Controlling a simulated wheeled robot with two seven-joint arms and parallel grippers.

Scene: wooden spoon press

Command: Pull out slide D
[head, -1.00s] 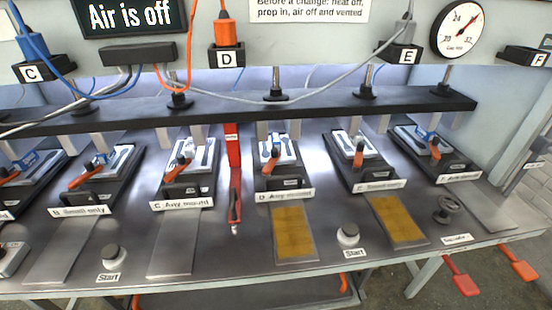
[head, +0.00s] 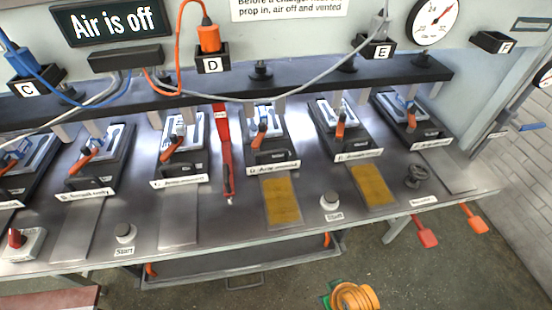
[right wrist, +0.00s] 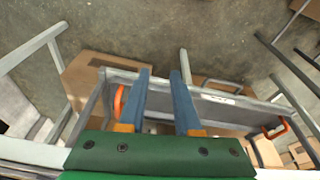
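Station D (head: 273,168) is in the middle of the head view, with a white label on its front edge. Its black slide base holds a pale mould plate and a toggle clamp with an orange handle (head: 261,133). The slide sits back under the press beam, with a yellow runway plate (head: 282,200) in front of it. My right gripper (right wrist: 160,75) is open and empty in the right wrist view, over the floor and the low tray under the bench. My left gripper is not in view.
Similar stations flank D. A low tray (head: 235,268) hangs under the bench. Red and orange pedals (head: 427,237) are at right. A sign reads "Air is off" (head: 112,20).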

